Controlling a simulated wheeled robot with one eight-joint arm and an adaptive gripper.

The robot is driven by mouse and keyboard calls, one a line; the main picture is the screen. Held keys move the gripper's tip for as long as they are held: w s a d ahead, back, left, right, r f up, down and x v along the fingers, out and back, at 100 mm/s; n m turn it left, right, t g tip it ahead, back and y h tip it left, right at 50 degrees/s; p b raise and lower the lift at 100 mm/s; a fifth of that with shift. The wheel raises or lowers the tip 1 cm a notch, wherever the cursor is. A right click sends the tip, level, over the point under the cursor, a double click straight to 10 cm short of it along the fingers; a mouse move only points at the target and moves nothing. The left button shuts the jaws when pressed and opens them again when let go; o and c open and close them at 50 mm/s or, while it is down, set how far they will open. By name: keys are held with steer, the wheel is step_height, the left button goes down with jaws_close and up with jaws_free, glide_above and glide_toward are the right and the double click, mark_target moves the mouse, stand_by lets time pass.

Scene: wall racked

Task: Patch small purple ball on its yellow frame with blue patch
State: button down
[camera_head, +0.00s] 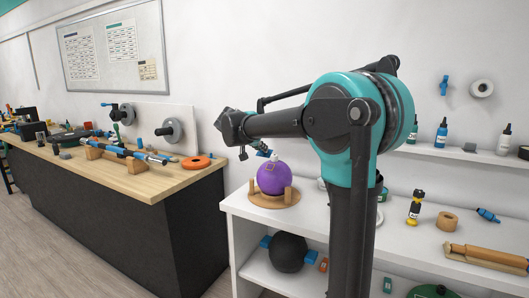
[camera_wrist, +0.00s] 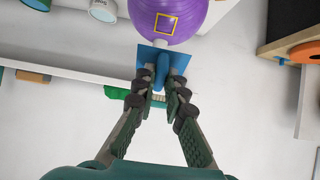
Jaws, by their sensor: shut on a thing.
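The small purple ball (camera_head: 271,179) sits on a round wooden stand (camera_head: 262,199) with pegs, on top of the white shelf unit. In the wrist view the ball (camera_wrist: 185,28) is at the top, with a yellow square frame (camera_wrist: 166,24) on its surface. My gripper (camera_wrist: 161,86) is shut on the raised blue grip of the blue patch (camera_wrist: 146,56). The patch is a flat square just below the ball and frame in that view; whether it touches the ball I cannot tell. In the head view the patch (camera_head: 264,153) is at the ball's upper left.
A dark ball (camera_head: 289,252) with blue parts lies on the shelf below. A yellow-and-black bottle (camera_head: 415,207) and a tape roll (camera_head: 447,221) stand to the right on the top. The wooden workbench (camera_head: 120,176) at left holds tools and an orange ring (camera_head: 196,162).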

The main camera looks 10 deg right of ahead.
stand_by(0.3)
steer(key=shift+w+d+f, duration=0.45)
steer(key=shift+w+f, duration=0.15)
steer(key=shift+f, duration=0.55)
steer(key=shift+w+d+f, duration=0.45)
steer(key=shift+w+f, duration=0.15)
steer(key=shift+f, duration=0.5)
steer(key=shift+w+d+f, duration=0.45)
steer(key=shift+w+f, duration=0.15)
steer(key=shift+f, duration=0.55)
steer(key=shift+f, duration=0.15)
steer(key=c, duration=1.5)
jaws_free()
steer(key=v, duration=1.2)
